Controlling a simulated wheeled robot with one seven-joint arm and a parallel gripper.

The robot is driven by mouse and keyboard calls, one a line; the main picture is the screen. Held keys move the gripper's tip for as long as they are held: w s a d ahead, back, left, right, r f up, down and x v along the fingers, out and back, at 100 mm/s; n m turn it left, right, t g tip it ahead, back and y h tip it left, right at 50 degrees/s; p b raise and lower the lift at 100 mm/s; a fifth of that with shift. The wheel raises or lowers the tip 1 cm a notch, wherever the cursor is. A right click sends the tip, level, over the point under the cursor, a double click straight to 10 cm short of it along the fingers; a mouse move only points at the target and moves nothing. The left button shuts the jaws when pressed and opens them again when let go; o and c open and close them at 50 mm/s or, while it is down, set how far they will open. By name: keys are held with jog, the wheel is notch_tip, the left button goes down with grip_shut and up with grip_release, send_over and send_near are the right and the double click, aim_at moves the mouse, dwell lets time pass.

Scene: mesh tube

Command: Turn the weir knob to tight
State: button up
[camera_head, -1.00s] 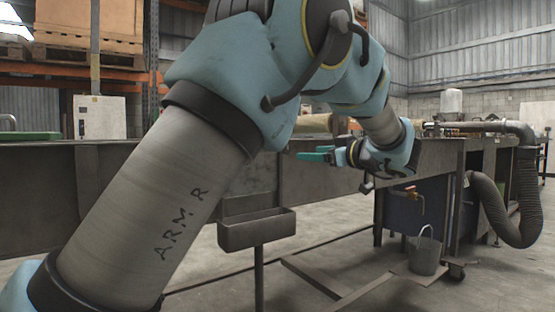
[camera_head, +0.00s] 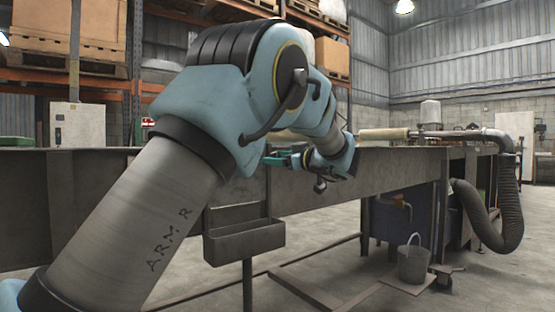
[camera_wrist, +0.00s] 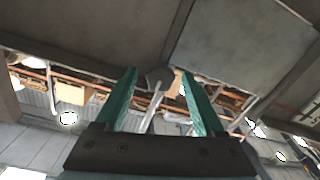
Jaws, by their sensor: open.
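I cannot pick out the weir knob in either view. My gripper (camera_head: 272,158) has teal fingers and shows in the head view at the side of the long dark metal trough (camera_head: 325,185), pointing left. In the wrist view my gripper (camera_wrist: 163,75) is open, its two teal fingers apart with nothing held between them. Past the fingertips are a thin pale bar and a small dark block, which I cannot identify. My arm hides part of the trough in the head view.
A bucket (camera_head: 411,264) stands on the floor at right. A pale roll (camera_head: 384,134) lies above the trough, near a metal pipe and ribbed hose (camera_head: 478,220). Open floor lies in front.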

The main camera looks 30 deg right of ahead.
jog(key=shift+w, duration=0.25)
grip_shut()
dwell(0.5)
